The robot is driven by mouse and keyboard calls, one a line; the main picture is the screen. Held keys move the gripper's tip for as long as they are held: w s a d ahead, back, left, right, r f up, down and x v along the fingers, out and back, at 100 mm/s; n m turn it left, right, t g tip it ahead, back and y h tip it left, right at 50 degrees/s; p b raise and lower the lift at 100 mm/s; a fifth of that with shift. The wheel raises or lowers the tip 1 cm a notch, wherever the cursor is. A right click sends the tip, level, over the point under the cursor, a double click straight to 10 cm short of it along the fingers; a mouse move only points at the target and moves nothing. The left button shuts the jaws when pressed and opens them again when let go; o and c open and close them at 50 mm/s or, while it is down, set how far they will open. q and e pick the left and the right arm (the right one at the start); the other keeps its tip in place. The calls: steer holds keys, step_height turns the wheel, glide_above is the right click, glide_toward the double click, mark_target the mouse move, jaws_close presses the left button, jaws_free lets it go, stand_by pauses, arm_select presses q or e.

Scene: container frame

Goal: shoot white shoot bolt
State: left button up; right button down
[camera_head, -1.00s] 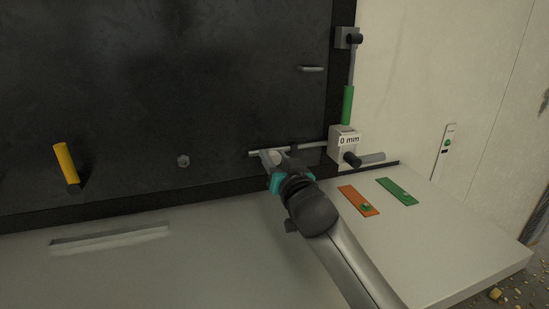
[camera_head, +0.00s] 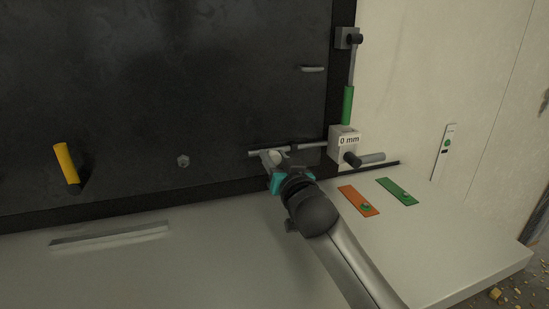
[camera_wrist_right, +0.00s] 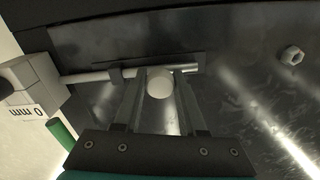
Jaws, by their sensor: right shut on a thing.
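The shoot bolt is a pale metal rod (camera_head: 315,145) lying level along the lower right of the black panel. It runs into a white block (camera_head: 348,140) marked "0 mm". In the right wrist view the rod (camera_wrist_right: 95,76) passes a small dark guide, and a round white knob (camera_wrist_right: 159,84) stands out from it. My right gripper (camera_head: 275,160) is at the knob. In the right wrist view its two fingers (camera_wrist_right: 160,88) lie either side of the knob, shut on it. My left gripper is not in view.
A green-handled bar (camera_head: 348,104) stands above the block. A yellow handle (camera_head: 66,163) and a hex nut (camera_head: 183,161) are on the panel (camera_head: 150,80). Orange (camera_head: 358,200) and green (camera_head: 397,191) plates lie on the grey ledge (camera_head: 450,240). A grey bar (camera_head: 110,234) lies front left.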

mark_target(287, 149)
steer(key=d, duration=0.2)
steer(key=w+d+p, duration=0.1)
steer(key=d, duration=0.1)
steer(key=shift+w, duration=0.15)
steer(key=shift+a, duration=0.1)
steer(key=shift+c, duration=2.4)
jaws_free()
steer(key=v, duration=1.5)
steer(key=shift+r+b, duration=0.1)
steer(key=shift+b, duration=0.25)
